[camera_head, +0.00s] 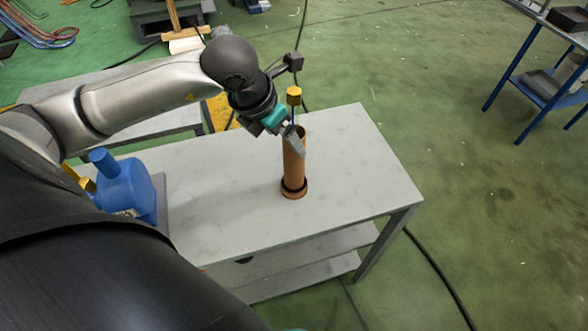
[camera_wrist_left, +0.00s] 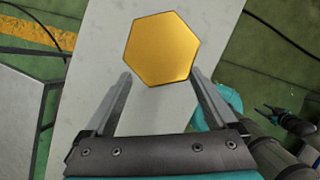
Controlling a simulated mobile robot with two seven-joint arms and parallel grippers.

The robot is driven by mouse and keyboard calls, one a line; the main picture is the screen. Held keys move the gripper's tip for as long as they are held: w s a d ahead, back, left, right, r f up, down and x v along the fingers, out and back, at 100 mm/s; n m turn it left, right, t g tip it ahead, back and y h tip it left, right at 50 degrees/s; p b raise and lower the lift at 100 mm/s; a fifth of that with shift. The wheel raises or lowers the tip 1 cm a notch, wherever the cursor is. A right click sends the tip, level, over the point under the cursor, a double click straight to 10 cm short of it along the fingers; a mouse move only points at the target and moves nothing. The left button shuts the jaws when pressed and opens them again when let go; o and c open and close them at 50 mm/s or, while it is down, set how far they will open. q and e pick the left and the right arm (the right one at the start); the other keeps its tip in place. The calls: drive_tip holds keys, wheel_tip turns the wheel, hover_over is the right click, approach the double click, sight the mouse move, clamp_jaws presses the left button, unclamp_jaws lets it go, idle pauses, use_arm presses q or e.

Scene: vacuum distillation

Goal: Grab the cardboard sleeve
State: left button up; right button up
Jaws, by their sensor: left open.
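The cardboard sleeve (camera_head: 293,172) is a brown upright tube on the grey table. A yellow hexagonal head (camera_head: 294,95) on a thin blue stem shows above it. My left gripper (camera_head: 298,146) is open at the upper part of the sleeve, with one finger in front of its rim in the head view. Contact cannot be told. In the left wrist view the yellow hexagon (camera_wrist_left: 162,48) fills the space just beyond the two spread fingers, and the sleeve is hidden.
The grey table (camera_head: 355,160) has free room right of the sleeve. A blue-framed rack (camera_head: 535,85) stands far right. A black cable (camera_head: 440,275) lies on the green floor.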

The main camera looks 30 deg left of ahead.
sight(294, 164)
use_arm(q)
drive_tip(key=x, duration=0.4)
drive_tip(key=shift+w+d+f, duration=0.15)
drive_tip(key=shift+w+d, duration=0.3)
drive_tip(key=shift+w, duration=0.05)
drive_tip(key=shift+c, duration=0.2)
clamp_jaws()
idle(0.3)
